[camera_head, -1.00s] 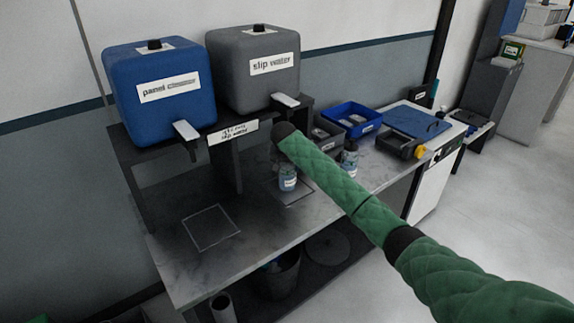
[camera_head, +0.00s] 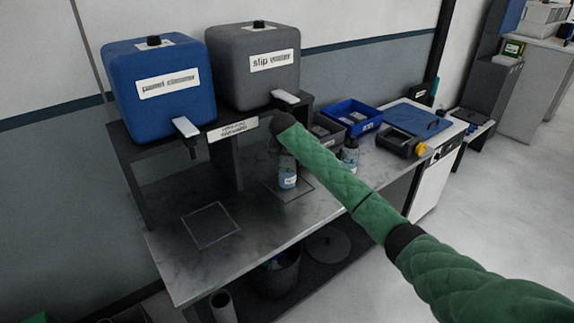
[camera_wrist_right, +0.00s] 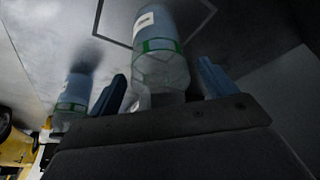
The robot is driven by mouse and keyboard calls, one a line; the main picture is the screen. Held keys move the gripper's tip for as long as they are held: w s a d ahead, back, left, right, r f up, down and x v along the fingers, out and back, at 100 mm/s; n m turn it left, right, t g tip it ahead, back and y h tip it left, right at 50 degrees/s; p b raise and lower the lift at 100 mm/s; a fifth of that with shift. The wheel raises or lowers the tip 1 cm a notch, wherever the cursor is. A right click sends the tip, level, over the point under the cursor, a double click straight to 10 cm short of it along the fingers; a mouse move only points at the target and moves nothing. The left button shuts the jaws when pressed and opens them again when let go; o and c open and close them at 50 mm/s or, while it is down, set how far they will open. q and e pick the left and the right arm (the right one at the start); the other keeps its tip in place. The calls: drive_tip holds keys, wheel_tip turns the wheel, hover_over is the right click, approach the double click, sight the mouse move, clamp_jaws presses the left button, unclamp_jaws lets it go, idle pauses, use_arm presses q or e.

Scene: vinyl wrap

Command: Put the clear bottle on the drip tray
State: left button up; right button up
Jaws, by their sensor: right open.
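The clear bottle (camera_head: 288,177), with a pale label, stands upright on the bench below the slip water dispenser. In the right wrist view the bottle (camera_wrist_right: 160,60) shows a green band and sits between the two blue fingers of my right gripper (camera_wrist_right: 163,80). The fingers are open, with gaps on both sides of it. In the head view my forearm and wrist mostly hide this gripper. Square outlines, which look like drip trays, lie on the bench: one under and around the bottle (camera_head: 302,192), one bare at the left (camera_head: 211,226). My left gripper is not in view.
A second bottle (camera_head: 350,154) stands close by on the right. A blue panel cleaner tank (camera_head: 160,100) and grey slip water tank (camera_head: 245,85) sit on the shelf above. Blue bin (camera_head: 352,116) and grey bin (camera_head: 327,137) are behind. The bench's front left is clear.

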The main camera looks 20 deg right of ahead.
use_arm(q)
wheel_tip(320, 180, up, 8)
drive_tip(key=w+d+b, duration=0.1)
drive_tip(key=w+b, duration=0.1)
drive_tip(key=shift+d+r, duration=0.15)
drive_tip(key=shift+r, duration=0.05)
use_arm(e)
drive_tip(key=v, duration=0.9)
drive_tip(key=shift+a+r, duration=0.1)
drive_tip(key=shift+r, duration=0.05)
